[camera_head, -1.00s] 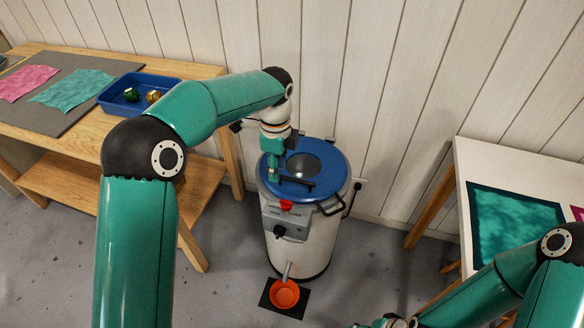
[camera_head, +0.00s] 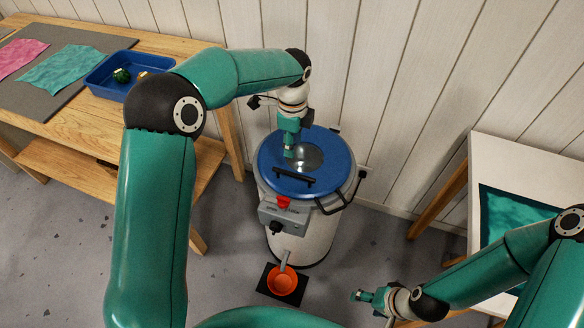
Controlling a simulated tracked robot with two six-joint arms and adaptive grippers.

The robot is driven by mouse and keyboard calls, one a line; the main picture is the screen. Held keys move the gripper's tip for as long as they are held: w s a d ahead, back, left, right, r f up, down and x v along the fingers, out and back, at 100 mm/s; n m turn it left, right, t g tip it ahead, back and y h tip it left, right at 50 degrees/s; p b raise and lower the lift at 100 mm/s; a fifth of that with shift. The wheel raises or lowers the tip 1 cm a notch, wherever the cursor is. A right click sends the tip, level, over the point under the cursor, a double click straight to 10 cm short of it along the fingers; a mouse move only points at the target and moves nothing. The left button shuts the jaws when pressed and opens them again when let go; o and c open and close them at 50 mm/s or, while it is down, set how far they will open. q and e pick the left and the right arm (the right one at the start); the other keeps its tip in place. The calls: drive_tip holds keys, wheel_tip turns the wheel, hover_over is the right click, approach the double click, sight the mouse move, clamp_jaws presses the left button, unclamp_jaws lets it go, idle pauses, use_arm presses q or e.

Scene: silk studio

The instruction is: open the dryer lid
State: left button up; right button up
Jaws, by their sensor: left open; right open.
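The dryer (camera_head: 302,241) is a pale drum standing on the floor, with a grey control box and a red latch (camera_head: 283,202) at its front. Its blue lid (camera_head: 262,171) lies shut on top, with a round clear window and a black bar handle (camera_head: 294,180) near the front. My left gripper (camera_head: 289,152) is open and points down over the lid, behind the handle and by the window's left edge. Whether it touches the lid I cannot tell. My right gripper (camera_head: 358,296) is open and empty, low at right of the dryer.
An orange bowl (camera_head: 282,281) on a black mat stands under the dryer's spout. A wooden bench (camera_head: 130,125) with a blue tray (camera_head: 97,84) and cloths is at left. A white table (camera_head: 500,155) with a teal cloth is at right. A black loop handle (camera_head: 340,203) juts from the dryer's right side.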

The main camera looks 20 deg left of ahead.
sight(292, 173)
use_arm(q)
wheel_tip(292, 173, down, 12)
drive_tip(key=shift+f+p, duration=0.1)
drive_tip(key=shift+p, duration=0.4)
clamp_jaws()
